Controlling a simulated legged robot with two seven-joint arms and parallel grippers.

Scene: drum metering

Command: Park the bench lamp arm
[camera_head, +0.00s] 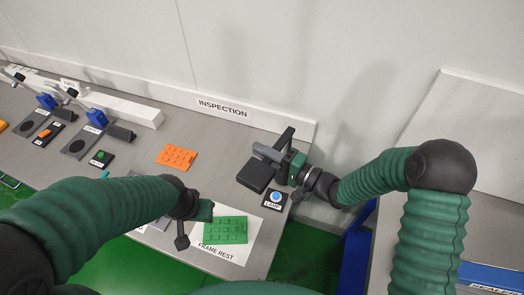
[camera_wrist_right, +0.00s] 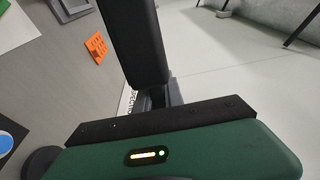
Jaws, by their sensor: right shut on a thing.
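The bench lamp stands at the right end of the bench, with a dark block-shaped head (camera_head: 256,176) and a grey bar, the lamp arm (camera_head: 267,153). My right gripper (camera_head: 283,160) is at the lamp arm and shut on it; its green body hides part of the hold. In the right wrist view a long dark bar (camera_wrist_right: 135,40) rises in front of the gripper body. A blue round button (camera_head: 276,196) sits on the lamp label plate just in front of the lamp. My left gripper (camera_head: 194,222) hangs beside the green studded plate; its finger opening is unclear.
The green plate (camera_head: 225,230) lies on the white frame rest sheet (camera_head: 237,250). An orange studded plate (camera_head: 176,156) lies mid-bench. Blue clamps (camera_head: 96,117) and a green button (camera_head: 101,156) are at left. A white inspection rail (camera_head: 245,112) runs along the back.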

